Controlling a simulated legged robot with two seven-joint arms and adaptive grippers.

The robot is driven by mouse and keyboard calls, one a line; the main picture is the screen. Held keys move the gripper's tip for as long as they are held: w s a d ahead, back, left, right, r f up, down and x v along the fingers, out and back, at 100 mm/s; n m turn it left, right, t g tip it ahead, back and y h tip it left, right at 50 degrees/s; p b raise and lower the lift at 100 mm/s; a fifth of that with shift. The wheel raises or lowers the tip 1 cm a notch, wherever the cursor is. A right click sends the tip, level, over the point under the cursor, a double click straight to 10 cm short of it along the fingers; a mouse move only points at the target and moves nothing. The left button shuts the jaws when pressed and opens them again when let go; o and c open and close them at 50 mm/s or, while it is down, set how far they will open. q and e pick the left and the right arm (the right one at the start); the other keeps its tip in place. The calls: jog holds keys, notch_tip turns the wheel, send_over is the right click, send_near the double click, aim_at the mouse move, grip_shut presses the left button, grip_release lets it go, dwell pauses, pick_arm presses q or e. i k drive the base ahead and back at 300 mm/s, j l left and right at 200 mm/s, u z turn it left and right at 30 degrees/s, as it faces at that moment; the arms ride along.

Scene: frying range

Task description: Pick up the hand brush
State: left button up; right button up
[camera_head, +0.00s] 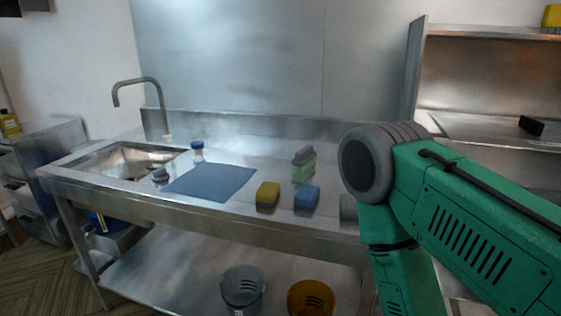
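I cannot clearly make out which thing is the hand brush. A small dark object (160,175) lies at the sink's right edge, beside the blue mat (212,182). A black block-like object (531,125) lies on the shelf unit at the far right. Either is too small to identify. My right arm's green and grey links fill the right side of the view and hide part of the counter. Neither of my grippers is in view.
A faucet (160,100) rises behind the sink (130,160). Grey (242,287) and orange (311,297) buckets stand below.

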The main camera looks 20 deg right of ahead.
aim_at(304, 159)
jog(key=j+z, duration=0.2)
jog(key=z, duration=0.2)
jog(key=i+j+z, duration=0.1)
jog(key=z, duration=0.3)
jog(key=j+z, duration=0.25)
jog(key=z, duration=0.2)
